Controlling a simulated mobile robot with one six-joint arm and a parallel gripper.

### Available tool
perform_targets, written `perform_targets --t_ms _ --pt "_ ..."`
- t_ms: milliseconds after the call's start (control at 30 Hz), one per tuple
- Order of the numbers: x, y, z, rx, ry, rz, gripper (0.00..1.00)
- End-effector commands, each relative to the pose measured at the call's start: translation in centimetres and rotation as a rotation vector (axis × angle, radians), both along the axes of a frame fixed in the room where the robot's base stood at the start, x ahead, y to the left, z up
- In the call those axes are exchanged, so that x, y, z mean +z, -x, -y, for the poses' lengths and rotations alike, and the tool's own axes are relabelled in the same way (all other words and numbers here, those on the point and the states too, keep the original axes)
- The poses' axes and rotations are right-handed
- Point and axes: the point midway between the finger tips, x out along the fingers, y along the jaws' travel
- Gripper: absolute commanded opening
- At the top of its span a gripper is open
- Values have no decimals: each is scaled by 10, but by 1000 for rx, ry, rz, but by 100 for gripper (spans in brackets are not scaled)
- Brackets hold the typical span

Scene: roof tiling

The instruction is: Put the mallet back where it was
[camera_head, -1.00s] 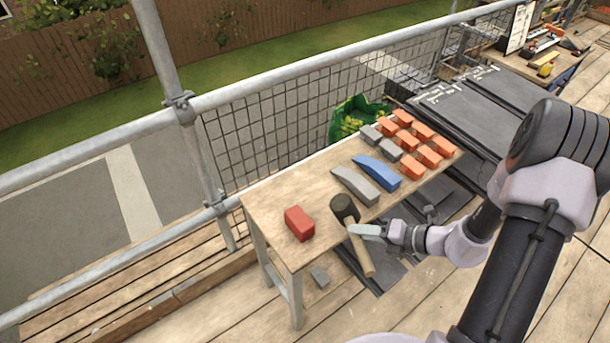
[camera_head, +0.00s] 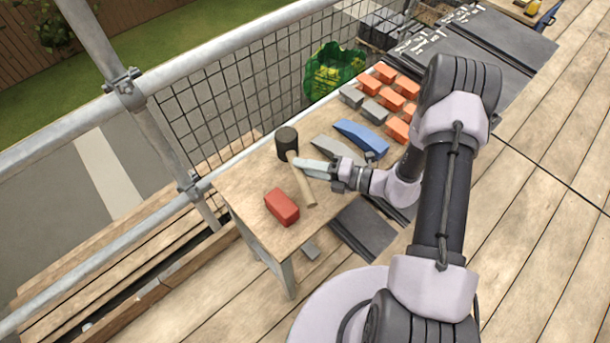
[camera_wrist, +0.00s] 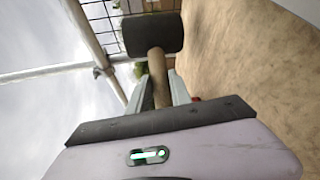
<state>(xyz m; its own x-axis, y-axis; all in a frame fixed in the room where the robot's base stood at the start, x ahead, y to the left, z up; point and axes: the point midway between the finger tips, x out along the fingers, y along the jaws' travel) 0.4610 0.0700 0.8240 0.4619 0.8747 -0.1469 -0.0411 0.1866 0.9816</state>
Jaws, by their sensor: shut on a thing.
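The mallet has a black head (camera_head: 287,143) and a pale wooden handle (camera_head: 305,188). In the head view it shows over the left part of the wooden table (camera_head: 240,189), close to the red block. My gripper (camera_head: 308,168) is shut on its handle, just below the head. In the wrist view the mallet head (camera_wrist: 152,35) stands beyond the jaws, with the handle (camera_wrist: 158,78) between the fingers (camera_wrist: 160,92). I cannot tell whether the mallet touches the tabletop.
A red block (camera_head: 282,207) lies near the table's left end. A grey curved piece (camera_head: 335,148) and a blue one (camera_head: 361,138) lie to the right, then several orange and grey blocks (camera_head: 383,72). Scaffold rails (camera_head: 215,97) and mesh run behind the table.

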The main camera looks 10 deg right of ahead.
Motion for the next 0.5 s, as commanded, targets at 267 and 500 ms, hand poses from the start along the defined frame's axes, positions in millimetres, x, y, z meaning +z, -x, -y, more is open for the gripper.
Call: perform_targets --t_ms 267,500 --pt "-33 0 1 -1 -1 -1 0" --pt "-35 0 1 -1 -1 -1 0"
